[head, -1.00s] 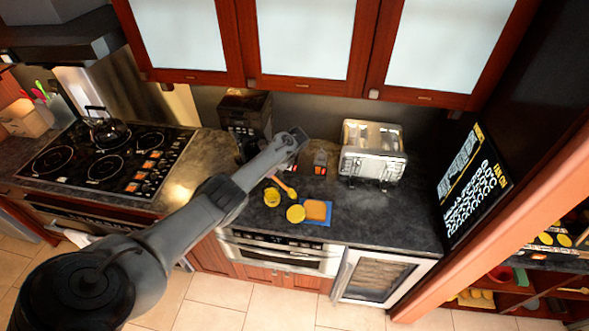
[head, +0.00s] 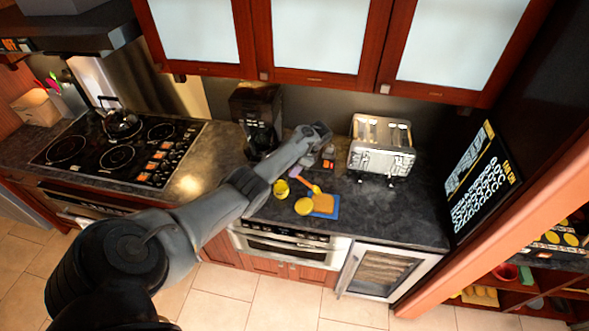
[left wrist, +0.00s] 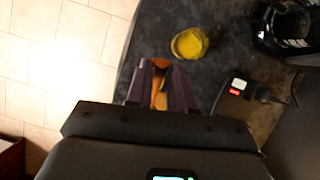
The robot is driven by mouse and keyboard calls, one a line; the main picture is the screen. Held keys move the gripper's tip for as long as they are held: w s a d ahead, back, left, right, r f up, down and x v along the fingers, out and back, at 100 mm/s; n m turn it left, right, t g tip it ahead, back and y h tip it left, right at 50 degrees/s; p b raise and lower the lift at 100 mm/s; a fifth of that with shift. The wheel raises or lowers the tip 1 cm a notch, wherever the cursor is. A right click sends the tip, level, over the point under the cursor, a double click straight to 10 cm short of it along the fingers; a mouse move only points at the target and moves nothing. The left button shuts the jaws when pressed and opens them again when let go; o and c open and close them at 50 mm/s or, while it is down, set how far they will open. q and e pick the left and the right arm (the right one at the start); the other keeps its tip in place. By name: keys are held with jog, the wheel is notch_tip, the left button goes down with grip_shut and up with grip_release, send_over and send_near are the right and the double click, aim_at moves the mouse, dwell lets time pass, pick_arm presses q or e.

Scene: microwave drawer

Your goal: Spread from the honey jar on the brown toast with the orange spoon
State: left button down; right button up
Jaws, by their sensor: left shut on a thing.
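The yellow honey jar (head: 281,188) stands open on the dark counter; it also shows in the left wrist view (left wrist: 189,43). The brown toast (head: 323,203) lies on a blue board (head: 334,213) to the right of the jar. My left gripper (head: 297,172) is shut on the orange spoon (head: 306,183), behind and to the right of the jar. The spoon's orange part also shows between the fingers in the left wrist view (left wrist: 159,96). Its yellow-coated tip appears at the toast's back-left edge; I cannot tell whether it touches. My right gripper is not in view.
A round yellow disc (head: 304,206), perhaps a lid, lies just left of the toast. Small bottles (head: 328,155) and a toaster (head: 381,145) stand behind. A coffee maker (head: 258,120) stands back left. The counter right of the board is clear.

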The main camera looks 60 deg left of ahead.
aim_at(297, 178)
pick_arm(q)
jog(key=shift+f+b, duration=1.65)
jog(key=shift+f, duration=0.45)
jog(key=shift+f+b, duration=1.05)
jog(key=shift+f, duration=0.25)
jog(key=shift+f, duration=0.1)
jog(key=shift+f+b, duration=0.45)
jog(key=shift+b, duration=0.05)
jog(key=shift+f+b, duration=0.4)
jog(key=shift+f, duration=0.1)
jog(key=shift+f, duration=0.1)
jog(key=shift+w+d, duration=0.1)
jog(key=shift+w, duration=0.05)
